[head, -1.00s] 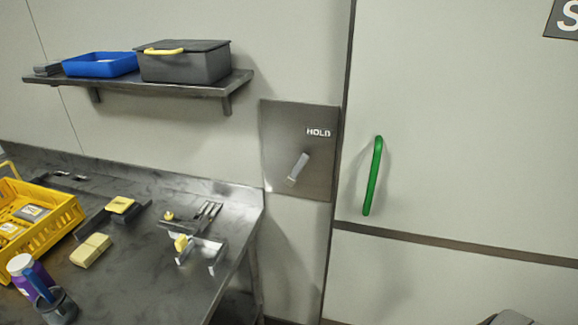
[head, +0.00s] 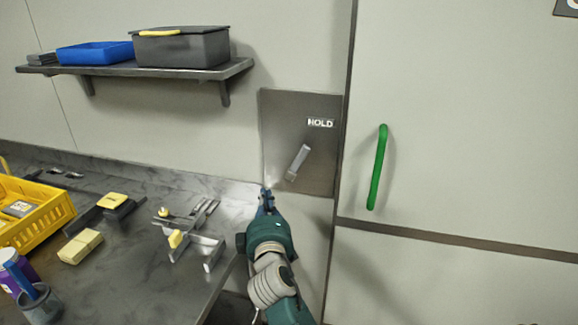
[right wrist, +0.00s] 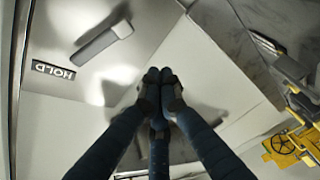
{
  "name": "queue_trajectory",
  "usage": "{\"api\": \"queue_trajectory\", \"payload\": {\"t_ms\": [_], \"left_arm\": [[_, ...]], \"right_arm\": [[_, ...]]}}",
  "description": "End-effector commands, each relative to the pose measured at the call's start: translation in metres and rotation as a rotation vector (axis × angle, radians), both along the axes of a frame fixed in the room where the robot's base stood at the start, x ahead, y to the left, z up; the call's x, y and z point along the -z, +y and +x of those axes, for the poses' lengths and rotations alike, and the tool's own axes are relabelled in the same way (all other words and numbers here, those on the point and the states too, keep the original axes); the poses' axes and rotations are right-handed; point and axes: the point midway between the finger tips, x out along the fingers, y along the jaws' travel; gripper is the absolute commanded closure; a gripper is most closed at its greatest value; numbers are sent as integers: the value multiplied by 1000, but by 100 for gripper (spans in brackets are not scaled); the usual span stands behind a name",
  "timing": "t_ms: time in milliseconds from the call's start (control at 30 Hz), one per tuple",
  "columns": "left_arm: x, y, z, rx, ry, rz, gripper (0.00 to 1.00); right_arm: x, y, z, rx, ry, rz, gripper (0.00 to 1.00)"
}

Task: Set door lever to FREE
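The door lever (head: 298,162) is a short pale grey bar on a square metal plate (head: 277,130). It slants, upper end to the right, below a label reading HOLD (head: 320,123). My right gripper (head: 267,190) is by the plate's lower left corner, left of and below the lever, apart from it in the picture. In the right wrist view the gripper's fingertips (right wrist: 158,76) are together with nothing seen between them. The lever (right wrist: 103,42) and the HOLD label (right wrist: 53,69) show there at upper left, clear of the fingers. My left gripper is not in view.
A white door with a green handle (head: 378,167) is right of the plate. A steel table (head: 130,265) at lower left bears a yellow crate (head: 50,228), metal brackets and small blocks. A wall shelf (head: 170,75) holds a blue tray (head: 95,53) and a grey box (head: 180,47).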

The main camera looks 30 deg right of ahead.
Motion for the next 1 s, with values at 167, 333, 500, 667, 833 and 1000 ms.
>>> {"api": "queue_trajectory", "payload": {"t_ms": [167, 333, 500, 667, 833, 1000], "left_arm": [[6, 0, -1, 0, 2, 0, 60], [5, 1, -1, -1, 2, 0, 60], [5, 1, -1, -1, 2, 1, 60], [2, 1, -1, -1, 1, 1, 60], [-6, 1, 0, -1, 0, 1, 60], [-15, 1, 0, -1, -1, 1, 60]], "right_arm": [[-63, -21, -17, 77, -94, -73, 100], [-72, -23, -20, 88, -104, -85, 100], [-71, -23, -19, 86, -103, -84, 100], [-73, -26, -12, 85, -103, -83, 100], [-79, -41, 10, 85, -103, -85, 100], [-84, -59, 41, 86, -103, -84, 100]]}}
